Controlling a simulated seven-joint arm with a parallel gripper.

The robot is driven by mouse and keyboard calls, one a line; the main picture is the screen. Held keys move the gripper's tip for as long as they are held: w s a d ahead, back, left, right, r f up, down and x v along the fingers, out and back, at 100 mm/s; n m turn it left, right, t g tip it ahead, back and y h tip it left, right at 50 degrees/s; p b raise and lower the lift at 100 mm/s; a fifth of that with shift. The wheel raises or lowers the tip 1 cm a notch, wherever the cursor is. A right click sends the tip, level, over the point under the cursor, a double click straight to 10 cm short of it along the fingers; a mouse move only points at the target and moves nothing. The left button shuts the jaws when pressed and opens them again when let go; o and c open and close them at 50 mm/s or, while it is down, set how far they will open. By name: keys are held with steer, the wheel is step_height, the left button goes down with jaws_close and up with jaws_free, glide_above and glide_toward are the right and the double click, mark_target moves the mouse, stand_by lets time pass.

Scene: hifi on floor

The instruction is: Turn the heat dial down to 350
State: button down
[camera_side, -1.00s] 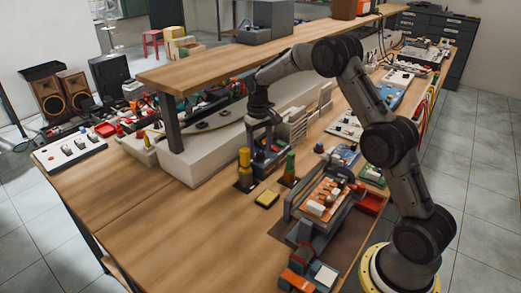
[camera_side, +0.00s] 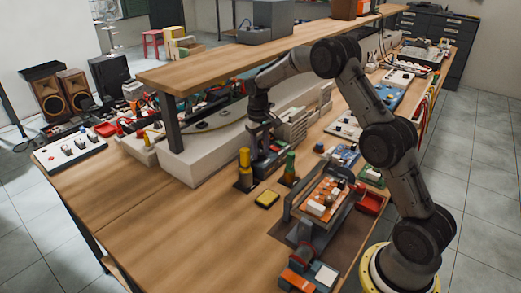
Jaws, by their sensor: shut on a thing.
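The dark station (camera_side: 272,163), a small box-shaped unit, stands on the bench in front of the white raised ledge. My gripper (camera_side: 264,148) points down from above and is shut at the top of this unit. The heat dial is too small and too covered by the fingers to make out; the grip is where it appears to be. No number or mark on the dial can be read.
A yellow sponge (camera_side: 267,198) lies in front. An orange-and-grey device (camera_side: 324,203) is to the right. The wooden shelf (camera_side: 205,75) overhangs behind. The bench's left front is clear.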

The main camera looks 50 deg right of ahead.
mark_target(260, 154)
steer(key=shift+n, duration=0.4)
steer(key=n, duration=0.3)
steer(key=shift+r, duration=0.1)
steer(key=shift+n, duration=2)
steer(key=c, duration=0.5)
jaws_free()
steer(key=r, duration=1.3)
steer(key=shift+s+a+r, duration=0.15)
steer(key=shift+a+r, duration=0.15)
steer(key=shift+r, duration=0.1)
